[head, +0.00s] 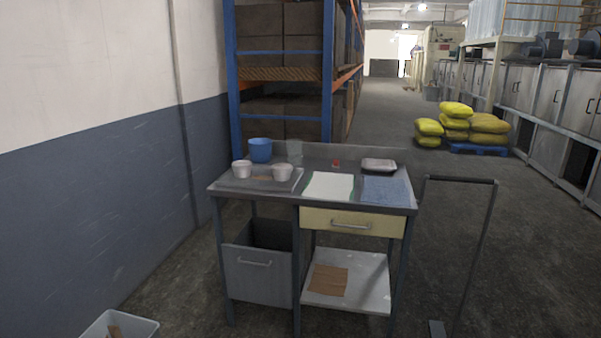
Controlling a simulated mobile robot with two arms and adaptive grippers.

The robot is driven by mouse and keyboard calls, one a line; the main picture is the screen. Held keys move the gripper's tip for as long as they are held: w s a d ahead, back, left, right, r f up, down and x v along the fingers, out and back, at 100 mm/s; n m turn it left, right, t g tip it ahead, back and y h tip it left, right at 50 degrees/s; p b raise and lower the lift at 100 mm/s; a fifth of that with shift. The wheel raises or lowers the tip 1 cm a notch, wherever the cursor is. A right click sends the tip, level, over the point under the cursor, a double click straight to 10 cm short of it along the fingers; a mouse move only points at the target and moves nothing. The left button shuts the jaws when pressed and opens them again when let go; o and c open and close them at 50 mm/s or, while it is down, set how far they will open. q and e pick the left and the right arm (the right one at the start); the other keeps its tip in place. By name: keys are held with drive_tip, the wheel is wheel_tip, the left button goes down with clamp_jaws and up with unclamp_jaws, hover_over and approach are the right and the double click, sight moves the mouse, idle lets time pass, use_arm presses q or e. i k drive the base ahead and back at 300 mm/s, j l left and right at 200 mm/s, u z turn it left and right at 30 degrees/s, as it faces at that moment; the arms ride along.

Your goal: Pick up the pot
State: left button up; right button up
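A blue round pot-like container (260,150) stands upright at the back left of the metal workbench (310,190). Two small white cups (242,170) and (282,173) stand in front of it on a grey tray or board (238,184) at the left of the bench. I cannot tell for certain which vessel is the pot. Neither of my grippers is in view, and nothing in view is held.
The bench also bears a white sheet (329,186), a blue mat (385,190), a shallow tray (379,165) and a small red item (336,163). A trolley handle (462,181) stands at the right. A light bin (122,327) is at lower left. Floor in front is clear.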

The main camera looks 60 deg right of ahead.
sight(282, 172)
drive_tip(key=z, duration=1.6)
